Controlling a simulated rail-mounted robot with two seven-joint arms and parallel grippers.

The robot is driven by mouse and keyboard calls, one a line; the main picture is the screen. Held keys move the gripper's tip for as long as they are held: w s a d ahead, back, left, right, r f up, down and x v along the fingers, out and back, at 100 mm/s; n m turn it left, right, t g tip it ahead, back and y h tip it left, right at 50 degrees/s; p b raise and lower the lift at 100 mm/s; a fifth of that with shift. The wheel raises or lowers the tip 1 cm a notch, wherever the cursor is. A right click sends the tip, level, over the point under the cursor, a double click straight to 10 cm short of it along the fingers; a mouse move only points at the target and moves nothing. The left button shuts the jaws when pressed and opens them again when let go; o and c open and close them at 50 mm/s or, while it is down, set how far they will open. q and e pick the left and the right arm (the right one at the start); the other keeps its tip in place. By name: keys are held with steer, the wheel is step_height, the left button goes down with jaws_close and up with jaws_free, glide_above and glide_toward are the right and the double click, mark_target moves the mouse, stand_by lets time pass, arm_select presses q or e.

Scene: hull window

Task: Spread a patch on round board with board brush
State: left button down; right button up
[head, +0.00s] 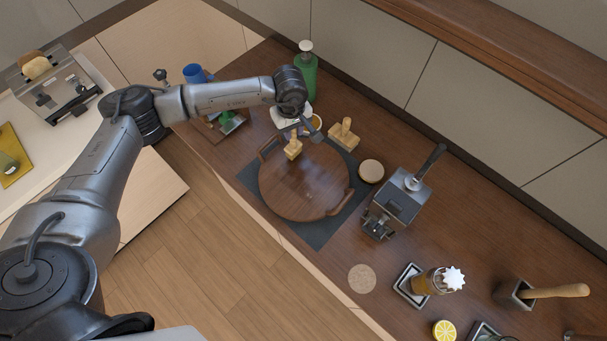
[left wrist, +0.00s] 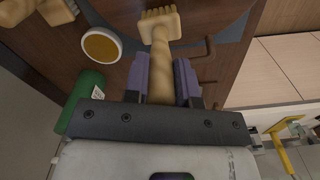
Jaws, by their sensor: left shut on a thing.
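The round board (head: 287,203) is dark wood with a handle at each end and lies on a dark mat (head: 318,237). A faint lighter sheen shows around its middle; I cannot tell its outline. My left gripper (head: 299,131) is over the far edge of the board, shut on the handle of the pale wooden board brush (head: 292,150). In the left wrist view the purple-grey fingers (left wrist: 162,80) clasp the brush handle, with the toothed-looking brush head (left wrist: 159,22) beyond them. I cannot tell whether the bristles touch the board. My right gripper is not in view.
A blue mug (head: 194,73) is at the far left.

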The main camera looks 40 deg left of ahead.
arm_select(q)
steer(key=shift+f, duration=0.8)
stand_by(0.4)
steer(key=d+r, duration=0.2)
steer(key=d, duration=1.2)
steer(key=shift+s, duration=0.25)
steer(key=c, duration=1.6)
jaws_free()
steer(key=shift+r, duration=0.1)
jaws_close()
steer(key=shift+s, duration=0.1)
